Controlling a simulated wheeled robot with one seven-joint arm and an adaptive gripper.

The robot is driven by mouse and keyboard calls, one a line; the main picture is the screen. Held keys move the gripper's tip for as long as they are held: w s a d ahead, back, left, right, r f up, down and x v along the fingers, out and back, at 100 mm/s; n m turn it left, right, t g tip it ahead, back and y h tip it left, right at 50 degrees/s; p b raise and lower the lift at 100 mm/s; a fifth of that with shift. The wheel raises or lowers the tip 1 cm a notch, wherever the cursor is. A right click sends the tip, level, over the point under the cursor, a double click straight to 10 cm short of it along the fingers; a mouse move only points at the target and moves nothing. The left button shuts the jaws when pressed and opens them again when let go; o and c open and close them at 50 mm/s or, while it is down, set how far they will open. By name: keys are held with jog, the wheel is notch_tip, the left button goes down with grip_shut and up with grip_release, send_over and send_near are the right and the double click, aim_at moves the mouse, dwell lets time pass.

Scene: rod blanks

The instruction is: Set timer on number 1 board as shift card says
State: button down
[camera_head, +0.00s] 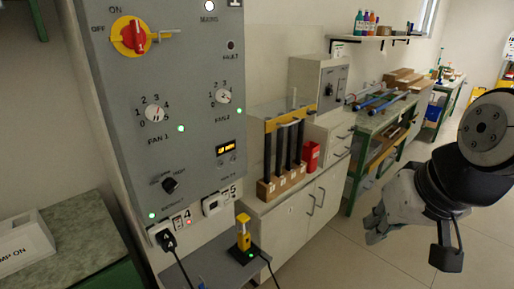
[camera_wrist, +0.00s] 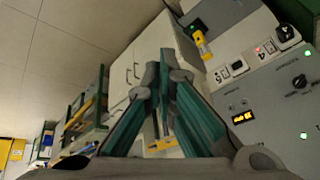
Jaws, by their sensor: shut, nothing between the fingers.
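A grey control board (camera_head: 185,70) fills the left of the head view. It has a red rotary switch on yellow (camera_head: 132,36) labelled ON and OFF, a FAN 1 dial (camera_head: 154,113), a second fan dial (camera_head: 222,96), a small amber display (camera_head: 226,148) and a black knob (camera_head: 170,185). I cannot read the display or a board number, and cannot tell which part is the timer. I see no card that I can read as the shift card. My gripper (camera_head: 376,236) hangs at the right, well apart from the board. In the wrist view its fingers (camera_wrist: 163,72) meet, empty.
Below the board are sockets marked 4 and 5, a black plug (camera_head: 166,239) with a cable, and a yellow device (camera_head: 243,232) on a ledge. A cabinet with a wooden rack (camera_head: 282,183) and a red cup (camera_head: 311,156) stands behind. The floor at centre right is clear.

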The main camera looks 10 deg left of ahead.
aim_at(234, 159)
jog(key=w+a+f+n+t+h, duration=0.1)
jog(key=w+a+f+t+h, duration=0.2)
jog(key=w+f, duration=0.7)
jog(key=w+a+f+t+h, duration=0.15)
jog(key=w+a+f, duration=0.4)
jog(key=w, duration=0.85)
jog(key=w+a+r+n+t+y, duration=0.1)
jog(key=w+a+n+t+y, duration=0.1)
jog(key=a+n+t, duration=0.2)
jog(key=w+a+r+n+t+y, duration=0.2)
jog(key=a+n+t, duration=0.3)
jog(key=a, duration=0.3)
jog(key=shift+w+a+r, duration=0.15)
jog(key=shift+w+r, duration=0.05)
jog(key=shift+w, duration=0.05)
jog(key=shift+t, duration=0.25)
jog(key=w+a+b, duration=0.4)
jog(key=w+a, duration=0.1)
jog(key=a, duration=0.1)
jog(key=shift+w+a, duration=0.3)
jog(key=shift+w, duration=0.1)
jog(key=shift+a, duration=0.1)
